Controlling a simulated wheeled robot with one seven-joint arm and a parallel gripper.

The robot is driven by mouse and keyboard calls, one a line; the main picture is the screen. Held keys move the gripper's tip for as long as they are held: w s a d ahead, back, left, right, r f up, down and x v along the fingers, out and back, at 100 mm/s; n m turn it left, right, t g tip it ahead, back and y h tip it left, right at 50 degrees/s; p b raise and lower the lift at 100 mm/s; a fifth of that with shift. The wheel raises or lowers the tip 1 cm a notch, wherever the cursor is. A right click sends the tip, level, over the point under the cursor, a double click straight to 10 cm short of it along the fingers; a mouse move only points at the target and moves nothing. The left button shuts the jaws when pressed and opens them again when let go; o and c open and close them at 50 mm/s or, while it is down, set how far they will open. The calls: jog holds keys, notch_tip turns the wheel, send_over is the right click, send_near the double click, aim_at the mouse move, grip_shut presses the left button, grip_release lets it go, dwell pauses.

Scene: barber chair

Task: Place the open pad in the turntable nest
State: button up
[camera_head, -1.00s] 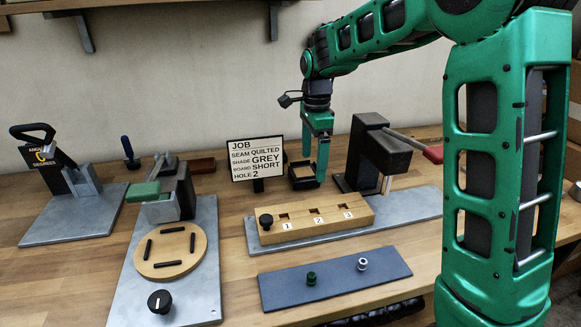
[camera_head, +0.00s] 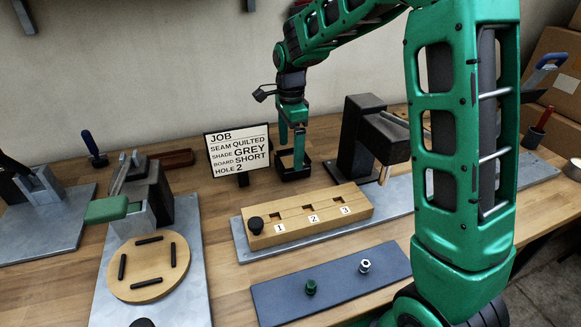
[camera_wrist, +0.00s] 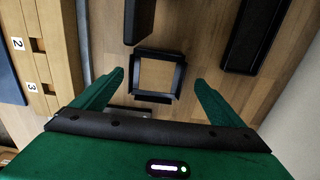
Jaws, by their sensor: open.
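A small black square frame (camera_head: 297,173) lies on the table behind the numbered wooden block. In the wrist view the frame (camera_wrist: 180,75) has a wood-coloured middle; I take it for the open pad but cannot be sure. My gripper (camera_head: 291,150) points down over it. In the wrist view my gripper (camera_wrist: 160,78) is open and empty, one finger on each side of the frame. Whether the fingers touch it is unclear. The turntable (camera_head: 148,282) is a round wooden disc at the left. Several black bars on it outline a square nest, and nothing lies between them.
A job sign (camera_head: 238,152) stands just left of my gripper. A dark press (camera_head: 362,145) stands close on the right. The numbered block (camera_head: 310,217) and a blue-grey plate (camera_head: 330,283) with two small pegs are in front. A green-handled clamp (camera_head: 107,210) overhangs behind the turntable.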

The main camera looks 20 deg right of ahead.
aim_at(292, 161)
jog(key=f, duration=0.5)
jog(key=shift+s+d+f, duration=0.1)
jog(key=shift+s+d, duration=0.05)
jog(key=shift+s, duration=0.05)
jog(key=c, duration=1.4)
